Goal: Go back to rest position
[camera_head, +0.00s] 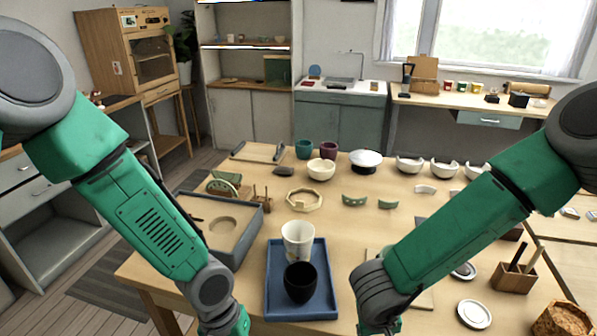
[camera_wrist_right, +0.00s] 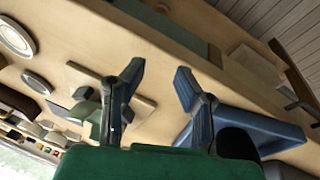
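My left arm (camera_head: 155,225) comes in from the left and reaches down to the bottom edge beside the blue tray; its gripper is outside the head view. My right arm (camera_head: 445,225) reaches down to the bottom edge right of the tray. My right gripper (camera_wrist_right: 158,78) shows in the right wrist view with its two fingers spread apart. Nothing is between them, and the wooden table (camera_wrist_right: 150,40) lies beyond. In the head view, a white cup (camera_head: 298,238) and a black cup (camera_head: 300,283) stand upright on the blue tray (camera_head: 273,307), between my arms.
A grey box (camera_head: 247,240) holding sand-coloured material sits left of the tray. Bowls (camera_head: 321,169), broken ceramic pieces (camera_head: 355,201) and cups stand farther back on the table.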

